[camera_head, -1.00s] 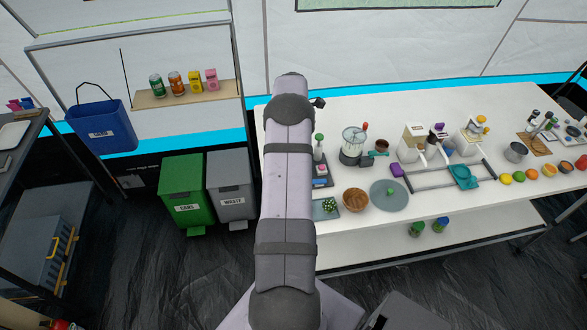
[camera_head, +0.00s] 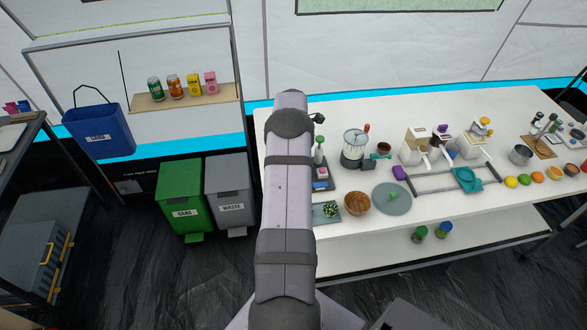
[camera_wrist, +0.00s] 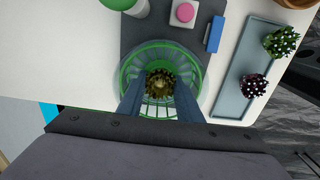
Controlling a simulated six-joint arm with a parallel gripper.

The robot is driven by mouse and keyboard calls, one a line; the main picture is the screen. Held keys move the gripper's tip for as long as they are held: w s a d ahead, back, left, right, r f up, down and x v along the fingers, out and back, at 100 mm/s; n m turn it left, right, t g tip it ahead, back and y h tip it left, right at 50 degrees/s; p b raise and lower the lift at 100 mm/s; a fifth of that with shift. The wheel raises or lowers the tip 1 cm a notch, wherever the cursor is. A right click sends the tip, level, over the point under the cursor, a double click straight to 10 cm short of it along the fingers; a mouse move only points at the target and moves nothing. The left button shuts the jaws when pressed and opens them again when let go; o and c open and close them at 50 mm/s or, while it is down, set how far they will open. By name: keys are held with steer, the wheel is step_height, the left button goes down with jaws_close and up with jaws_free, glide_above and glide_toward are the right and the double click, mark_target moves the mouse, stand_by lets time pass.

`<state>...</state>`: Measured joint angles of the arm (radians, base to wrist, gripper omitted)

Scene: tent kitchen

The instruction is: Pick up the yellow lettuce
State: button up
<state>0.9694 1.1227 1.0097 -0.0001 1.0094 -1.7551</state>
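The yellow lettuce (camera_wrist: 160,83), spiky and yellow-brown, shows in the wrist view inside a round green-rimmed wire basket (camera_wrist: 128,70). My gripper (camera_wrist: 159,95) points down over the basket. Its two dark blue fingers are spread apart, with the lettuce showing in the gap between and beyond their tips. I see no clear contact with the lettuce. In the head view my arm hides the gripper, the basket and the yellow lettuce.
Beside the basket, a grey-blue tray (camera_wrist: 232,100) holds a green lettuce (camera_wrist: 281,42) and a dark purple one (camera_wrist: 254,85). A green-topped bottle (camera_wrist: 135,7), a pink button (camera_wrist: 185,12) and a blue block (camera_wrist: 215,34) are close by. A wooden bowl (camera_head: 357,203) stands right of the tray.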

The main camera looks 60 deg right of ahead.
steer(key=shift+r+p, duration=2.8)
steer(key=shift+r, duration=1.75)
